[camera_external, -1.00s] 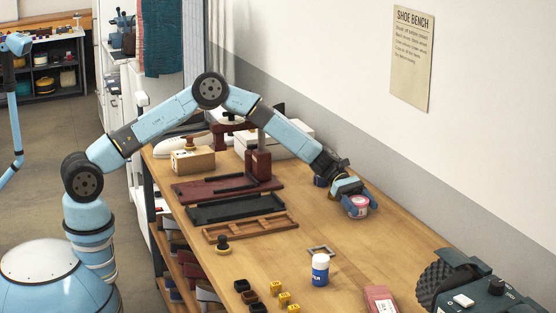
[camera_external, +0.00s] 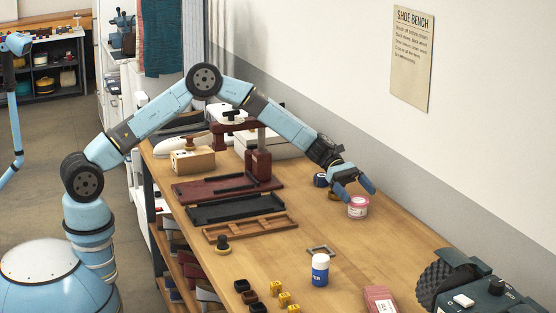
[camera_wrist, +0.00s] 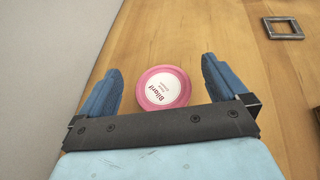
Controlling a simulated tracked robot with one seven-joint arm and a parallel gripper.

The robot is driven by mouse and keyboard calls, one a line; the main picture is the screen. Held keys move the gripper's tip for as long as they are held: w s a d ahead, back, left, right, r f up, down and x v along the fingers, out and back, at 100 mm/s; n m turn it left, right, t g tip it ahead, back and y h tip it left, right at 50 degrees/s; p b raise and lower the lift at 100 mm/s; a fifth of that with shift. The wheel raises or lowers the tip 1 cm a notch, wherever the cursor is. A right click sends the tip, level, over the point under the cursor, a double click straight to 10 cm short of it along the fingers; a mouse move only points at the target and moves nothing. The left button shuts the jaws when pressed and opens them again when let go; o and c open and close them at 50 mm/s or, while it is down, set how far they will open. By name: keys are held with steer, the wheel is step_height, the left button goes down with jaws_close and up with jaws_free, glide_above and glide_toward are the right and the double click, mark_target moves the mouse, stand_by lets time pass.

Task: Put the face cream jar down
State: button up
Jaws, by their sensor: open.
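The face cream jar (camera_external: 358,208) is pink with a white label on its lid. It stands upright on the wooden bench near the wall side. In the wrist view the jar (camera_wrist: 163,88) shows from above, between the two blue fingers with clear gaps on both sides. My gripper (camera_external: 356,190) is open and empty, just above and behind the jar in the external view. In the wrist view my gripper (camera_wrist: 160,85) has its fingers spread wide.
A dark blue round tin (camera_external: 320,180) sits left of the gripper. A dark green machine with a brush wheel (camera_external: 470,285) is at right. The bench around the jar is clear.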

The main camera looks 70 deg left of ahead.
mark_target(356, 198)
step_height(356, 198, up, 4)
steer(key=shift+r, duration=0.1)
steer(key=shift+s+a+r, duration=0.1)
steer(key=shift+r, duration=0.15)
steer(key=s+a+r+m+y, duration=0.35)
steer(key=s+r, duration=0.25)
steer(key=s, duration=0.3)
steer(key=s+a+r+m+y, duration=0.2)
steer(key=s+a+r+m, duration=0.35)
steer(key=s, duration=0.35)
steer(key=s+a+r+m+y, duration=0.2)
steer(key=s+a+r+m, duration=0.15)
steer(key=s+r, duration=0.4)
steer(key=s+a+m+t+y, duration=0.1)
steer(key=s+a+m+y, duration=0.1)
steer(key=s+a, duration=0.4)
steer(key=s+a+m+t+y, duration=0.1)
steer(key=s+a, duration=0.5)
steer(key=s, duration=1)
steer(key=s+a+m+t+y, duration=0.1)
steer(key=s+a+m+y, duration=0.2)
steer(key=s+a, duration=0.3)
steer(key=s+m, duration=0.1)
steer(key=s, duration=0.4)
steer(key=shift+a+m, duration=0.15)
steer(key=shift+m, duration=0.2)
